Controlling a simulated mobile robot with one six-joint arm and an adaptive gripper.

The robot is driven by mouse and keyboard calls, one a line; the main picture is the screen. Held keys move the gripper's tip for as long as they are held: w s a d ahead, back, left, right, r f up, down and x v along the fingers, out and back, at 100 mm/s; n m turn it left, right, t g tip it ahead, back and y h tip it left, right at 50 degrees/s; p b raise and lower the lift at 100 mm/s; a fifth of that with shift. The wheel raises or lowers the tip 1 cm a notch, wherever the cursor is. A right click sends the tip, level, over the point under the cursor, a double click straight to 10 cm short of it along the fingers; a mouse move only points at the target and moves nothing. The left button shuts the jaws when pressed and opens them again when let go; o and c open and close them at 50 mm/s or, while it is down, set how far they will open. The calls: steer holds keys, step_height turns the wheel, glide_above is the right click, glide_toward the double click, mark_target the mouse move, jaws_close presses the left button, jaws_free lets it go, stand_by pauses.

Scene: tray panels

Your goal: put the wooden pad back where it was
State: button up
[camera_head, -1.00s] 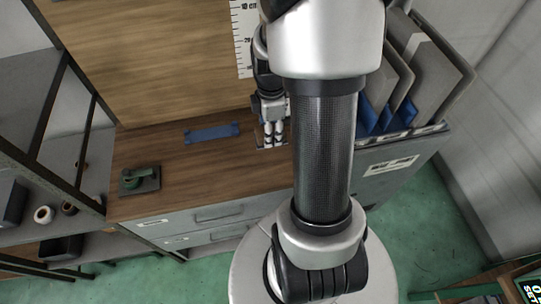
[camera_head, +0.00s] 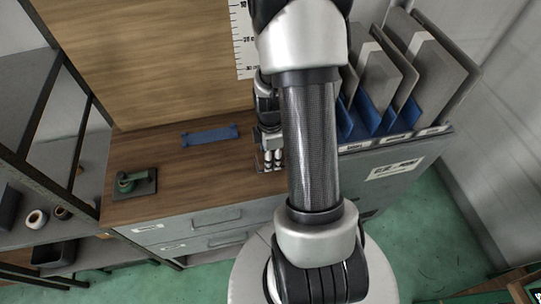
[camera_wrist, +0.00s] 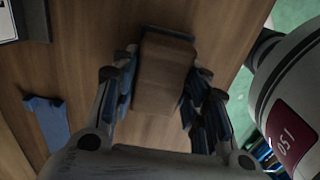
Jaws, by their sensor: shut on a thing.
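The wooden pad (camera_wrist: 165,75) is a brown block between my fingers in the wrist view, with a finger on each side of it. My gripper (camera_wrist: 162,92) is shut on it. In the head view my gripper (camera_head: 272,158) points down over the right part of the wooden bench top, close to its surface. The pad itself is hard to make out there. A thin dark edge shows just beyond the pad in the wrist view. I cannot tell whether the pad touches the bench.
A blue bracket (camera_head: 210,136) lies on the bench top (camera_head: 190,170) left of my gripper. A rack of grey panels in blue holders (camera_head: 375,120) stands right. A ruler (camera_head: 243,40) hangs behind.

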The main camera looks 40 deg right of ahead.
steer(key=o, duration=1.1)
steer(key=shift+r, duration=0.1)
step_height(320, 180, up, 12)
steer(key=p, duration=0.4)
steer(key=a+r+m+t, duration=0.2)
steer(key=a+r+m, duration=0.3)
steer(key=a+r, duration=0.6)
steer(key=s+a+r+m+t, duration=0.2)
steer(key=s+a+r+m, duration=0.4)
steer(key=s+a+r, duration=0.2)
steer(key=shift+s+a+r+m+t, duration=0.3)
steer(key=shift+s+a+r, duration=0.1)
steer(key=shift+s+a, duration=0.25)
steer(key=shift+w, duration=0.1)
